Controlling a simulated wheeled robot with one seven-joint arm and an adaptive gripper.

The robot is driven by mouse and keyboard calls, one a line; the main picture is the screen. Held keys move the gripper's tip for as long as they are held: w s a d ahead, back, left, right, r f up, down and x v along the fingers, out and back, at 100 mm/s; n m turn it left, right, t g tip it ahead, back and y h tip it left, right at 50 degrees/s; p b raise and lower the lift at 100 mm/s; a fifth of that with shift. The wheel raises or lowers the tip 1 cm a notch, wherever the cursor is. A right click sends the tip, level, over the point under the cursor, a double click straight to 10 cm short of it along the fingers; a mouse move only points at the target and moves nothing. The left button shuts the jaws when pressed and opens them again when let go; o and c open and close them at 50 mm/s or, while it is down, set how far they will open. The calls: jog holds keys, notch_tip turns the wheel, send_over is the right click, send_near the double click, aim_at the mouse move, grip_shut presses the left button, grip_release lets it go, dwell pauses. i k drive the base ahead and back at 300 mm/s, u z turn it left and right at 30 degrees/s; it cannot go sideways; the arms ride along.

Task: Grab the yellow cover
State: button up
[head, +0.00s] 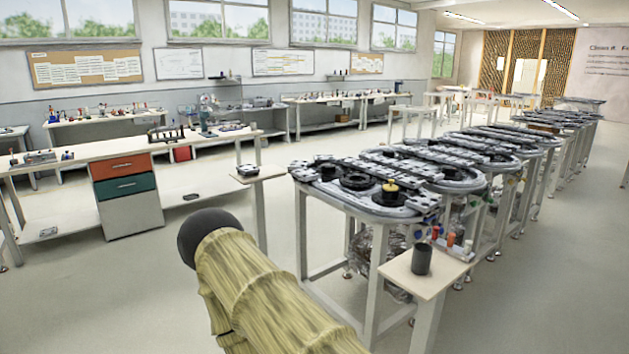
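A small yellow piece (390,187), which looks like the yellow cover, stands on the nearest ring track table (340,200), right of centre. It sits on or in a dark round part near the table's right side; I cannot tell which. Part of my arm, in a pale yellow ribbed sleeve with a dark rounded end, crosses the bottom of the head view, left of and nearer than the track table. No gripper fingers show.
A small side table (405,272) holds a dark cup (422,259) in front of the track. A small stand (259,174) adjoins its left end. More track tables run back to the right. A workbench with drawers (125,176) stands left.

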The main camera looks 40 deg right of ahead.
aim_at(391, 187)
jog(key=i, duration=1.05)
jog(key=z, duration=1.25)
jog(key=i, duration=0.65)
jog(key=z, duration=0.7)
